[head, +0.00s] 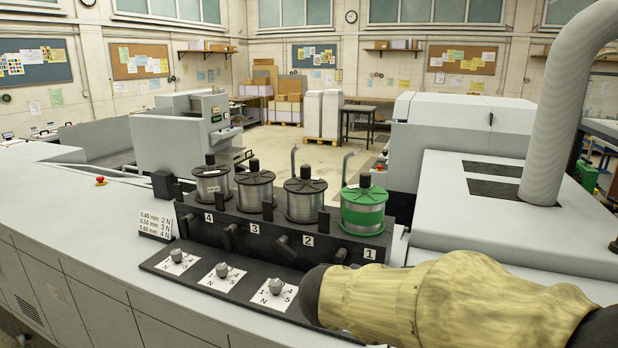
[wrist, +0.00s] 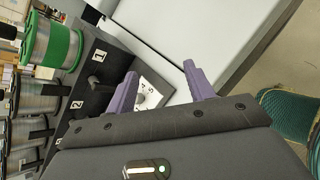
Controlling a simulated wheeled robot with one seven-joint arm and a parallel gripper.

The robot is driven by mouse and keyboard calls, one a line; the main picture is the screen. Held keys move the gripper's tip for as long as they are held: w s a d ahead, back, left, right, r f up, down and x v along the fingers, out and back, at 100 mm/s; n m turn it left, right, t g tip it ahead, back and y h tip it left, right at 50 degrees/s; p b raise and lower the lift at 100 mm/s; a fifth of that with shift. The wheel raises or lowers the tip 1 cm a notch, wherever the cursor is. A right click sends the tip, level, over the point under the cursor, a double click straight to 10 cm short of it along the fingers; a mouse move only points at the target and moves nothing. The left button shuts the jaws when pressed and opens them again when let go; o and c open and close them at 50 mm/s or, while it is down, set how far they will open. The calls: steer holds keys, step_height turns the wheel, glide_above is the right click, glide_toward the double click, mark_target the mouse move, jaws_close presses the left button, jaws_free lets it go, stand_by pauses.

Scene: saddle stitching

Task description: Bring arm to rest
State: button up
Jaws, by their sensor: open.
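My arm, in a tan sleeve with a dark rounded end, reaches in from the lower right of the head view; my gripper is not seen there. In the wrist view my gripper (wrist: 160,90) shows two purple fingers set apart with nothing held between them. Behind and between the fingers is a dial plate (wrist: 151,88) with a small knob, partly covered by the left finger. I cannot tell how far the fingers are from the plate. The green-banded wire spool (head: 363,208) stands at position 1; it also shows in the wrist view (wrist: 50,45).
More wire spools (head: 304,198) stand in the black rack left of the green one. Several dial plates (head: 222,277) lie on the black strip in front. A grey machine cover with a thick hose (head: 567,110) is at right. A wire-size card (head: 156,222) stands at left.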

steer(key=s+d+f+m+g+y+b, duration=0.1)
steer(key=s+f+m, duration=0.4)
steer(key=f+m, duration=0.6)
steer(key=s+d+f+m+g+y+b, duration=0.1)
steer(key=s+f+m+g+y+b, duration=0.3)
steer(key=f+m, duration=0.6)
step_height(320, 180, down, 2)
steer(key=shift+s+f+m+y+b, duration=0.1)
steer(key=shift+s+m+y+b, duration=0.3)
steer(key=shift+s+y, duration=0.45)
steer(key=shift+w, duration=0.25)
steer(key=shift+s, duration=0.2)
